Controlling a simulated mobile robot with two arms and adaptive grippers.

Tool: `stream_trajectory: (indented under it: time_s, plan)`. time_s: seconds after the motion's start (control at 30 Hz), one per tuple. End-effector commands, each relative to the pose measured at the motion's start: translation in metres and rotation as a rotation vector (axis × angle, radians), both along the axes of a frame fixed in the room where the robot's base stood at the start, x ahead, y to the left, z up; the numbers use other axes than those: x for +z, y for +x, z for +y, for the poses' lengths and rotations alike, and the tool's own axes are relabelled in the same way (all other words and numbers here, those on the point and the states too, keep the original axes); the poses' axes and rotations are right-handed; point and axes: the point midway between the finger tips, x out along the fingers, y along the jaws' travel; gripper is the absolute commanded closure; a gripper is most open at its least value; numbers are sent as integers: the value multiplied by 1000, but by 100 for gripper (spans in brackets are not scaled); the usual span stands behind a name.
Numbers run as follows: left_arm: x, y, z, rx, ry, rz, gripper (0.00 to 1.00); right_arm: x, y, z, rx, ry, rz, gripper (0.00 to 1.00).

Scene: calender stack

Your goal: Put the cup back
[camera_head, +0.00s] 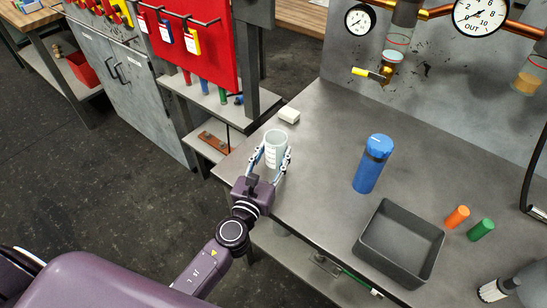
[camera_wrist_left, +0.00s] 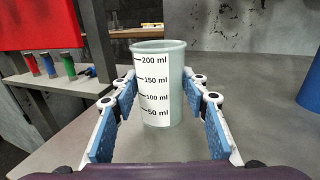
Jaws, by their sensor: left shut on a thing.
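The cup (camera_head: 275,146) is a pale, translucent measuring cup with a white scale. In the head view it is upright at the left end of the grey table (camera_head: 330,150). My left gripper (camera_head: 271,160) is shut on it, one finger on each side. In the left wrist view the cup (camera_wrist_left: 160,85) stands between the blue finger pads of my left gripper (camera_wrist_left: 160,110), with its printed scale facing me. I cannot tell whether its base touches the table. My right gripper is not in view.
A blue bottle (camera_head: 373,163), a dark grey bin (camera_head: 400,243), an orange cylinder (camera_head: 457,217) and a green cylinder (camera_head: 481,230) are farther right. Gauges and pipes hang on the back panel. The table between cup and bottle is clear.

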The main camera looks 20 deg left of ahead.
Motion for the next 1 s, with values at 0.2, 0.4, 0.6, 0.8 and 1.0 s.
stream_trajectory:
  time_s: [0.2, 0.4, 0.6, 0.8, 1.0]
  plan:
    - [0, 0, 0, 0, 0, -1, 91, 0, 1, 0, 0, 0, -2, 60]
    - [-3, 0, 0, 0, 0, -1, 57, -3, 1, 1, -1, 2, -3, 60]
    - [-3, 0, 0, 0, 0, -1, 41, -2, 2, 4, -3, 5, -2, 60]
    - [-2, 0, 0, 0, 0, -1, 41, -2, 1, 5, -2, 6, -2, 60]
    - [0, 2, 5, -1, 2, -1, 41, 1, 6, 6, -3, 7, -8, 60]
